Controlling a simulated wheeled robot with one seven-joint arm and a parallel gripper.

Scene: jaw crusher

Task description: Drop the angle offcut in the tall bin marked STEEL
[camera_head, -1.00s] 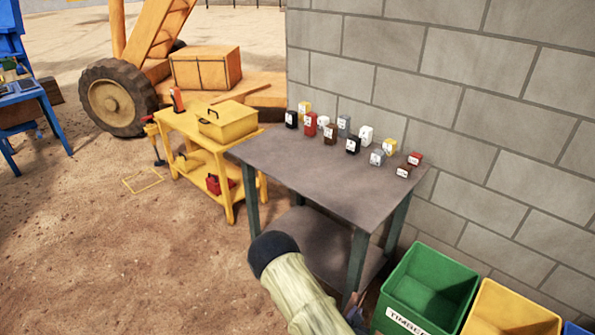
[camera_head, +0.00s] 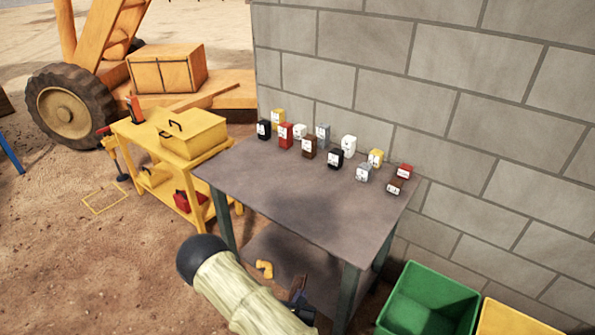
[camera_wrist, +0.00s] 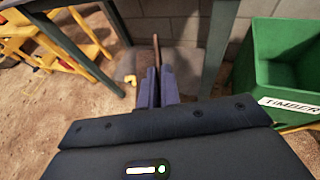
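My gripper (camera_wrist: 160,72) shows in the wrist view with its two dark blue fingers close together. A narrow rust-brown strip, which looks like the angle offcut (camera_wrist: 156,48), stands out from between the fingertips. In the head view the gripper is small and partly hidden behind my arm, by the table's lower shelf, with a bit of the brown strip (camera_head: 297,283) showing. No bin marked STEEL can be read in these views.
A green bin (camera_head: 428,300), marked TIMBER in the wrist view (camera_wrist: 290,104), stands right of the grey table (camera_head: 300,195), with a yellow bin (camera_head: 510,320) beside it. Small labelled blocks line the tabletop. A yellow elbow piece (camera_head: 264,268) lies below. A yellow cart (camera_head: 165,150) stands left.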

